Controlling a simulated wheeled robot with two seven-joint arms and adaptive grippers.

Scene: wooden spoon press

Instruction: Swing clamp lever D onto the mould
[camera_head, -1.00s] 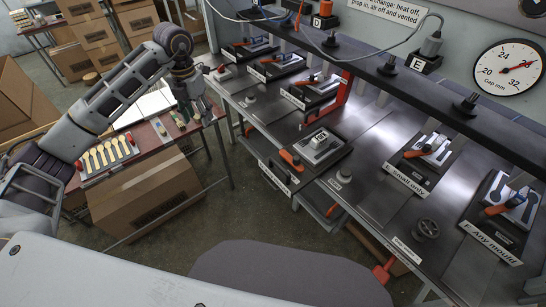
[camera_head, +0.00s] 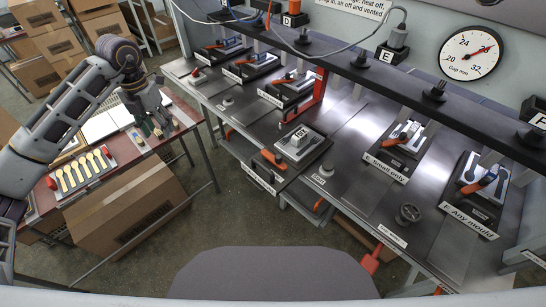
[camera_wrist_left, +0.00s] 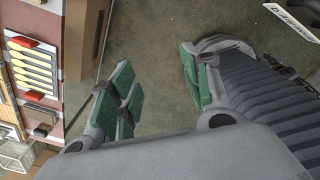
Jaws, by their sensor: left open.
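Several clamp stations stand on the grey bench. My left gripper (camera_head: 155,126) hangs at the red side table, well left of the bench. In the left wrist view its green-padded fingers (camera_wrist_left: 158,88) are apart with nothing between them. A label starting with D (camera_wrist_left: 292,18) shows at that view's top right. My right gripper is out of view.
The red side table (camera_head: 128,150) holds wooden spoons (camera_head: 82,170) in a tray. A cardboard box (camera_head: 125,210) stands below it. Nearer on the bench are a block on a plate (camera_head: 297,143), station E (camera_head: 405,140) and station F (camera_head: 475,190). Floor between table and bench is open.

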